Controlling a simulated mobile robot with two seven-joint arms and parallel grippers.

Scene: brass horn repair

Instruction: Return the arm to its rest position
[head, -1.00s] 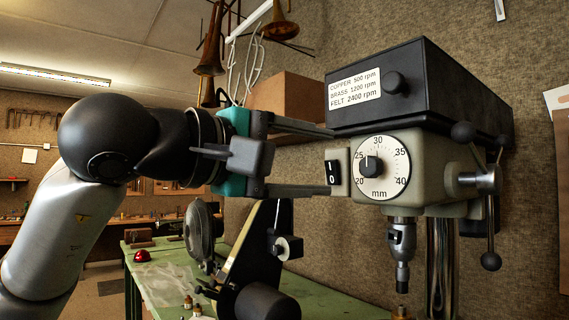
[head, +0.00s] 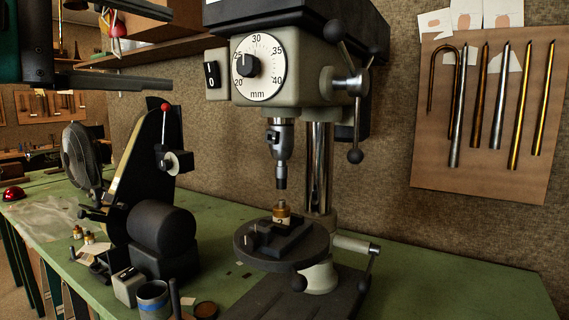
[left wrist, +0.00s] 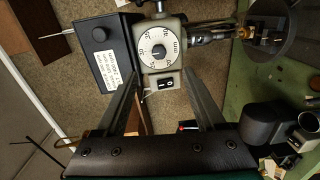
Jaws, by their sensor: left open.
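My left gripper (head: 171,49) is at the upper left of the head view, its two fingers wide apart and empty. Its fingertips point toward the drill press (head: 313,85) and appear apart from the switch (head: 212,75) on its left side. In the left wrist view the open fingers (left wrist: 160,76) frame the switch (left wrist: 166,84), with the round dial (left wrist: 158,46) beyond it. Most of my left arm is outside the head view. My right gripper is not in view.
A dark grinder (head: 160,236) stands on the green bench (head: 420,275) left of the drill press. A small brass part (head: 281,211) sits on the press table (head: 262,252). A tool board (head: 485,110) hangs on the right wall. Jars and a cup (head: 153,299) are at the front.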

